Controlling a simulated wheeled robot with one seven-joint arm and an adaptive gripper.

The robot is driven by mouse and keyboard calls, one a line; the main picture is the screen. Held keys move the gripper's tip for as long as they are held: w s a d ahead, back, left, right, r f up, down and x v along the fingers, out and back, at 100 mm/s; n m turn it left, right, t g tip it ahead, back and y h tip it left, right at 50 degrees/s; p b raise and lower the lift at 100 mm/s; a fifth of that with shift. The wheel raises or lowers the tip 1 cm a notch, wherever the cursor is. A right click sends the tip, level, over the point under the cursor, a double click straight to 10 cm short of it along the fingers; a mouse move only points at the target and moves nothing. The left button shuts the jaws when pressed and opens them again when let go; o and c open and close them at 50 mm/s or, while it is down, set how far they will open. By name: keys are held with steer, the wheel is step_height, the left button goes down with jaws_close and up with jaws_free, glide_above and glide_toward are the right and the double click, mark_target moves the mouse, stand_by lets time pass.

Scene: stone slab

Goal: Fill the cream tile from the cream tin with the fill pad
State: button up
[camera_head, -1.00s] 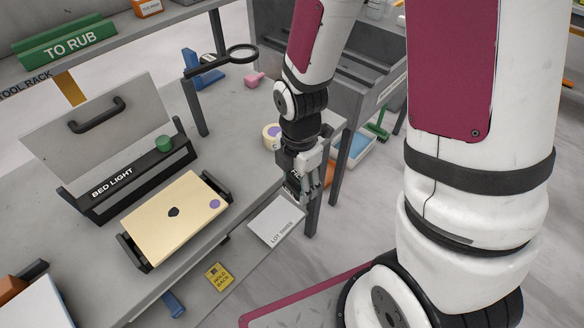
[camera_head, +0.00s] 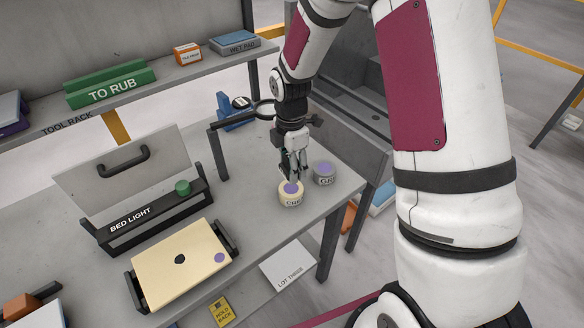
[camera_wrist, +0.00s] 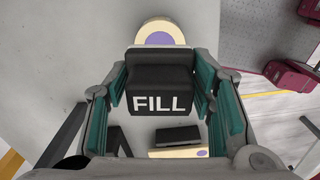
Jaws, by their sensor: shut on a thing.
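The cream tile (camera_head: 160,272) lies in a black-ended holder at lower left, with a dark spot near its middle and a purple dot near its right end. Its edge shows at the bottom of the wrist view (camera_wrist: 180,153). The round cream tin (camera_head: 291,200), with a purple centre, stands on the slab; it also shows at the top of the wrist view (camera_wrist: 152,27). My gripper (camera_head: 292,172) is shut on the black fill pad (camera_wrist: 161,92), marked FILL, just over or beside the cream tin. Whether they touch is unclear.
A grey tin (camera_head: 324,176) with a purple centre stands right of the cream tin. The BED LIGHT box (camera_head: 150,212) with its upright panel is behind the tile. A magnifier ring (camera_head: 264,110) is behind my gripper. A LOT card (camera_head: 288,265) lies near the front edge.

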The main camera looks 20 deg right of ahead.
mark_target(291, 189)
step_height(291, 189, down, 4)
steer(key=shift+w+r+b, duration=0.15)
steer(key=shift+b, duration=0.55)
steer(key=shift+f+b, duration=0.3)
steer(key=shift+f, duration=0.45)
steer(key=shift+f, duration=0.6)
stand_by(1.0)
steer(key=shift+r+p, duration=1.35)
steer(key=shift+r, duration=2.25)
